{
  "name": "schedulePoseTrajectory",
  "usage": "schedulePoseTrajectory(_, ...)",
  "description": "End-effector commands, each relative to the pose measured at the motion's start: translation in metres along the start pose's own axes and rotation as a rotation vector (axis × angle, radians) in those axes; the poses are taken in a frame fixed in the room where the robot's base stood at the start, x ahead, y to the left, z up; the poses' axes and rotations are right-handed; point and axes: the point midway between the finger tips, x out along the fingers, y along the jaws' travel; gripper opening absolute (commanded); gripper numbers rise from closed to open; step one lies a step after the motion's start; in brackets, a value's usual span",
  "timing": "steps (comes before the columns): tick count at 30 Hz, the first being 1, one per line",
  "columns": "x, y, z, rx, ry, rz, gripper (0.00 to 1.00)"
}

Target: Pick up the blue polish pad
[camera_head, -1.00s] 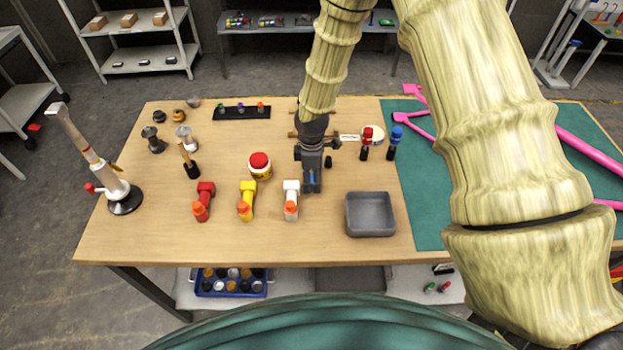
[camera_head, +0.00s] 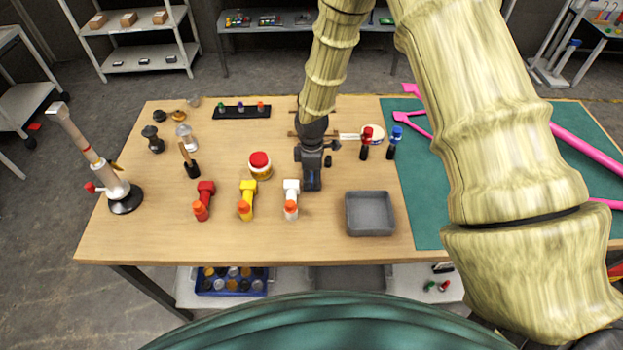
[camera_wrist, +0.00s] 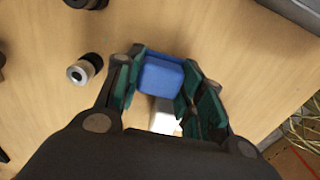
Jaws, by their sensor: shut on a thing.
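The blue polish pad (camera_wrist: 163,75) is a small blue block between the two green-lined fingers in the wrist view. My gripper (camera_wrist: 162,72) is shut on it, with a finger against each side. A white piece (camera_wrist: 164,116) shows just below the pad in that view; I cannot tell whether it is joined to it. In the head view my gripper (camera_head: 313,184) points down over the wooden table, just right of a white and orange tool. The pad is hidden behind the gripper there.
A grey tray (camera_head: 370,214) is to the right of the gripper. White (camera_head: 291,199), yellow (camera_head: 247,200) and red (camera_head: 204,201) tools stand to the left, with a red-lidded jar (camera_head: 260,165) behind. Red (camera_head: 366,142) and blue-topped (camera_head: 394,142) items stand at the right.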

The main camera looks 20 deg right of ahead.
Motion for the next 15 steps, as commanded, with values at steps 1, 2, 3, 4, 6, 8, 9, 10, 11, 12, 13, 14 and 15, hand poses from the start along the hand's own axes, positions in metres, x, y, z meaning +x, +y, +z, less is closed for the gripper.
schedulePoseTrajectory(1,-0.001,0.001,0.000,0.000,0.000,0.001,0.15)
schedulePoseTrajectory(2,-0.002,0.001,0.000,0.000,0.001,0.001,0.15)
schedulePoseTrajectory(3,-0.004,0.001,0.000,0.000,0.001,0.002,0.15)
schedulePoseTrajectory(4,-0.006,0.001,0.000,0.001,0.001,0.002,0.15)
schedulePoseTrajectory(6,-0.012,0.001,0.000,0.001,0.002,0.002,0.15)
schedulePoseTrajectory(8,-0.018,0.001,0.000,0.001,0.002,0.003,0.15)
schedulePoseTrajectory(9,-0.023,0.001,0.000,0.000,0.002,0.002,0.15)
schedulePoseTrajectory(10,-0.027,0.001,0.000,0.000,0.002,0.003,0.15)
schedulePoseTrajectory(11,-0.032,0.001,-0.001,0.000,0.003,0.004,0.15)
schedulePoseTrajectory(12,-0.037,0.001,-0.001,0.000,0.003,0.004,0.15)
schedulePoseTrajectory(13,-0.042,0.001,-0.001,0.000,0.002,0.004,0.15)
schedulePoseTrajectory(14,-0.046,0.001,-0.001,0.000,0.002,0.003,0.15)
schedulePoseTrajectory(15,-0.051,0.001,-0.001,0.000,0.003,0.003,0.15)
